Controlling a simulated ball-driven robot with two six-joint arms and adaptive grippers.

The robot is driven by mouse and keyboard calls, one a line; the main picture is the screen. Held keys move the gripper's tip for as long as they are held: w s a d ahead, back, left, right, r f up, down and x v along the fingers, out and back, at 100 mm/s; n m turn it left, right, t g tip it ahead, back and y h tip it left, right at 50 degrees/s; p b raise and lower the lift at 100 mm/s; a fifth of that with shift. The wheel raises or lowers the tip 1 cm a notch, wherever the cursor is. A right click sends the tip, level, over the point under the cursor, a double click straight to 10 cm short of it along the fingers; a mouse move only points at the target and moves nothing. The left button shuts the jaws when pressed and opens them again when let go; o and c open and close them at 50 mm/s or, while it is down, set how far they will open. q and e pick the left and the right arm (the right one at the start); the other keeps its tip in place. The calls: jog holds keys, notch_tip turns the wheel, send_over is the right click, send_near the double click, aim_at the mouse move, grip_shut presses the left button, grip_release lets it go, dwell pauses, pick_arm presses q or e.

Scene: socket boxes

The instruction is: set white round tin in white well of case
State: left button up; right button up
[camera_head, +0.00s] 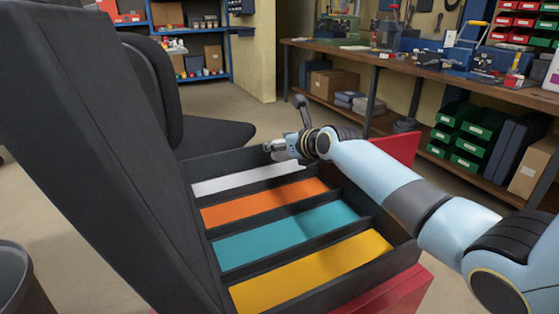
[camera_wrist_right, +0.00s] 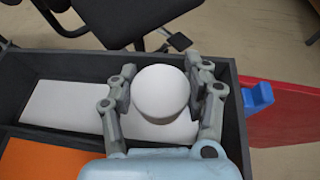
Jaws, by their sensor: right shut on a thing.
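The white round tin (camera_wrist_right: 161,93) is between the fingers of my right gripper (camera_wrist_right: 163,88), which is shut on it. In the head view my right gripper (camera_head: 284,147) is over the far right end of the case, and I cannot make out the tin there. The case (camera_head: 377,278) is dark, with several long wells side by side. The white well (camera_head: 232,183) is the farthest one. In the wrist view the tin appears over the right end of the white well (camera_wrist_right: 60,104); I cannot tell whether it touches the floor. My left gripper is not in view.
Orange (camera_head: 265,203), teal (camera_head: 290,233) and yellow (camera_head: 310,270) wells lie nearer, all empty. A tall dark panel (camera_head: 90,150) rises left of the wells. A blue piece (camera_wrist_right: 257,96) sticks out at the case's right wall. A workbench (camera_head: 430,66) stands behind, apart.

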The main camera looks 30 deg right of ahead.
aim_at(280, 158)
notch_tip(280, 158, down, 4)
jog(key=shift+f+b, duration=0.15)
jog(key=shift+b, duration=1.05)
jog(key=o, duration=1.2)
jog(key=shift+o, duration=0.2)
